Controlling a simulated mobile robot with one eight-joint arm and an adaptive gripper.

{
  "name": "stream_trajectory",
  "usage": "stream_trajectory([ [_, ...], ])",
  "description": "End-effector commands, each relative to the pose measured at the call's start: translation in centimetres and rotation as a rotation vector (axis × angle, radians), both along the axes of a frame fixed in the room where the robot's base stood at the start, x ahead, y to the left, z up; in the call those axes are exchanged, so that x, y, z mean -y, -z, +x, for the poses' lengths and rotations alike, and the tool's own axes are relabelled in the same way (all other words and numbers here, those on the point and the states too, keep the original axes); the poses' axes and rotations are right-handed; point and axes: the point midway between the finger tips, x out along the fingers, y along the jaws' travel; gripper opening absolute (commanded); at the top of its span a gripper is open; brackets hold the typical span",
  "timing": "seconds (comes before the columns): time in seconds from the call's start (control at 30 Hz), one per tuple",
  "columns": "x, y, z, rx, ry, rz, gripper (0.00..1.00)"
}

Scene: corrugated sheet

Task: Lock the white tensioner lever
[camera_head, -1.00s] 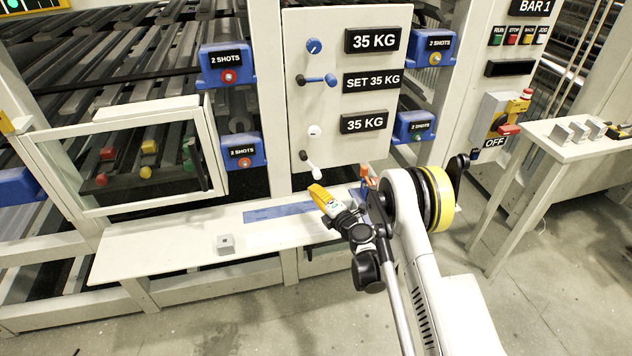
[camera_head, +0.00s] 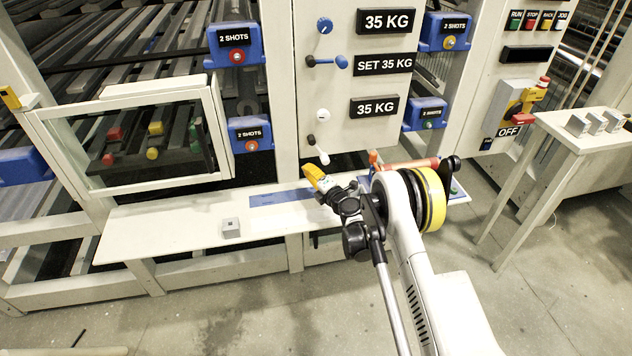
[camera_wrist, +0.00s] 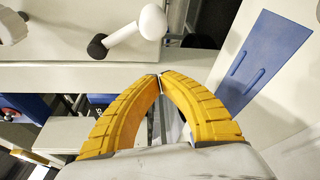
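The white tensioner lever (camera_head: 323,157) is at the bottom of the white panel, below the lowest 35 KG label. It slants down to the right from a black pivot (camera_head: 311,140). In the wrist view its thick white end (camera_wrist: 152,21) is upper middle, with the black pivot (camera_wrist: 97,47) lower left of it. My gripper (camera_head: 309,171) is just below and left of the lever's end in the head view. In the wrist view my gripper (camera_wrist: 160,76) has its yellow fingertips together with nothing between them. They are apart from the lever in the picture.
A blue lever (camera_head: 341,62) and a white dial (camera_head: 323,115) sit higher on the panel. A white shelf (camera_head: 170,228) below carries a small grey block (camera_head: 231,228) and a blue plate (camera_head: 278,198). An orange-red bar (camera_head: 410,164) shows behind my arm.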

Motion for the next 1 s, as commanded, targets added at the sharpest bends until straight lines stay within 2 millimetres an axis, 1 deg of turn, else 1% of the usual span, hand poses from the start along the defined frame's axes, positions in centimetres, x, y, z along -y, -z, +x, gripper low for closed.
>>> stream_trajectory([
  [0.03, -0.6, 0.5, 0.9, 0.000, 0.000, 0.000, 0.00],
  [0.1, -1.4, 0.5, 1.9, 0.000, 0.000, 0.000, 0.00],
  [0.17, 0.2, 0.1, 2.2, 0.000, 0.004, 0.001, 0.00],
  [0.3, 1.7, -0.4, 2.6, 0.000, 0.003, 0.002, 0.00],
  [0.5, 2.6, -0.9, 2.8, 0.000, 0.001, 0.001, 0.00],
  [0.87, 2.7, -0.9, 2.8, 0.001, 0.001, -0.004, 0.00],
  [1.0, 3.8, -1.0, 2.8, 0.013, 0.003, -0.044, 0.00],
])
